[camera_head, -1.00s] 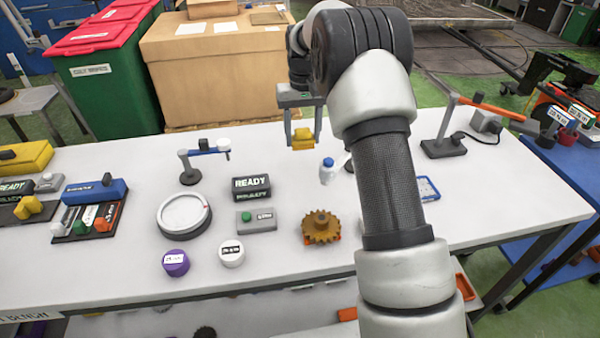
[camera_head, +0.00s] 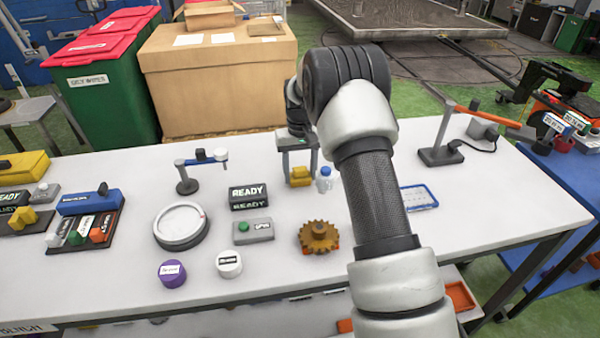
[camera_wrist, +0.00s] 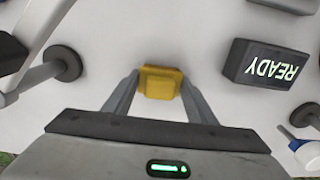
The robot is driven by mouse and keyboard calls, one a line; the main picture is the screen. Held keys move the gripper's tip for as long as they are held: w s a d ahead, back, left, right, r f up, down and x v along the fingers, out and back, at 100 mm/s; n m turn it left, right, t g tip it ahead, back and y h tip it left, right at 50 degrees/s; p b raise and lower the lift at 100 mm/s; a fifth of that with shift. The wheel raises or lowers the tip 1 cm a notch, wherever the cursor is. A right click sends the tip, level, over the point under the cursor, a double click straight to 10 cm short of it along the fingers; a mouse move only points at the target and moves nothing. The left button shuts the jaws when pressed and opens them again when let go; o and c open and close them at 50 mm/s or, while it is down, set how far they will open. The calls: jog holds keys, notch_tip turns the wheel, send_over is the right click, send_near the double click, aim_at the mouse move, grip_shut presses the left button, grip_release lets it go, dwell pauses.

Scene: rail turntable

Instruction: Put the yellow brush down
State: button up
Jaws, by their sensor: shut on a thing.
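The yellow brush (camera_head: 300,176) is a small blocky yellow thing held between the two fingers of my gripper (camera_head: 300,170). It hangs low over the back part of the white table (camera_head: 120,260), beside a small blue-and-white item (camera_head: 325,180). I cannot tell whether it touches the table. In the wrist view the brush (camera_wrist: 160,82) sits between the fingertips of my gripper (camera_wrist: 158,88), with white tabletop around it. My gripper is shut on it.
A black READY box (camera_head: 249,196) stands left of the brush. A brown gear (camera_head: 319,236) lies in front of it. A stand with a blue-and-white arm (camera_head: 187,185) is further left. In the wrist view, a round stand base (camera_wrist: 63,63) is at left.

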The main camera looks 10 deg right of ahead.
jog(key=shift+f, duration=0.15)
jog(key=o, duration=1)
jog(key=shift+c, duration=0.2)
